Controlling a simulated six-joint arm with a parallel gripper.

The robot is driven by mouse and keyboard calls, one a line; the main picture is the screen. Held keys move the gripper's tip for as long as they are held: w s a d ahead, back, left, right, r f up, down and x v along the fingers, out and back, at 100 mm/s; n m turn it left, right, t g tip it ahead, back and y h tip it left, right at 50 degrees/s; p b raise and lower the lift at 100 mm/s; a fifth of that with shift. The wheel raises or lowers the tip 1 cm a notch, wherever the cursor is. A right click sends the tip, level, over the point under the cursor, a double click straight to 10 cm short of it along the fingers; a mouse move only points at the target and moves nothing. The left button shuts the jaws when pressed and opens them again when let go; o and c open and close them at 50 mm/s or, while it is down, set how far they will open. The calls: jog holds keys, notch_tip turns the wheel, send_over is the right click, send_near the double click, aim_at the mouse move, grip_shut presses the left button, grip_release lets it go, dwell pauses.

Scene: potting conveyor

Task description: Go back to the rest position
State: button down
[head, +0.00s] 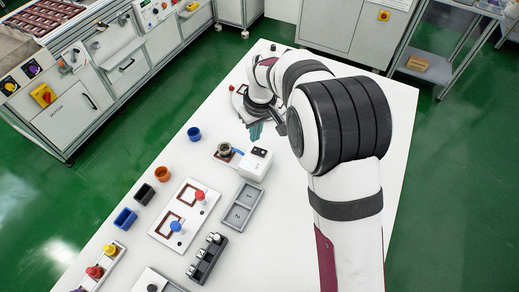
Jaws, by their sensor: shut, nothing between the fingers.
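My arm reaches from the lower right of the head view over the white table (370,90). It bends at a large dark-banded joint and folds back down to the table's far part. Part of the wrist is hidden by my own arm links.
On the table stand a blue cup (194,133), an orange cup (162,174), a dark cup (145,193), a blue bin (125,218), a grey tray (239,206), a white board (163,233) with red and blue knobs, and a black rack (207,258). The table's far right is clear.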

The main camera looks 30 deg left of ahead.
notch_tip(320, 180, up, 3)
jog(key=shift+f, duration=0.2)
jog(key=s+d+r+m, duration=0.3)
jog(key=d, duration=0.4)
jog(key=s+d+r+m, duration=0.3)
jog(key=d+r, duration=0.1)
jog(key=d, duration=0.3)
jog(key=s+d+r+m, duration=0.3)
jog(key=d, duration=0.4)
jog(key=s+d+m, duration=0.4)
jog(key=s, duration=0.3)
jog(key=s+d+f+m+g, duration=0.1)
jog(key=s+d+m, duration=0.2)
jog(key=s, duration=0.5)
jog(key=shift+d+f+m, duration=0.3)
jog(key=shift+d+m, duration=0.05)
jog(key=shift+m, duration=0.45)
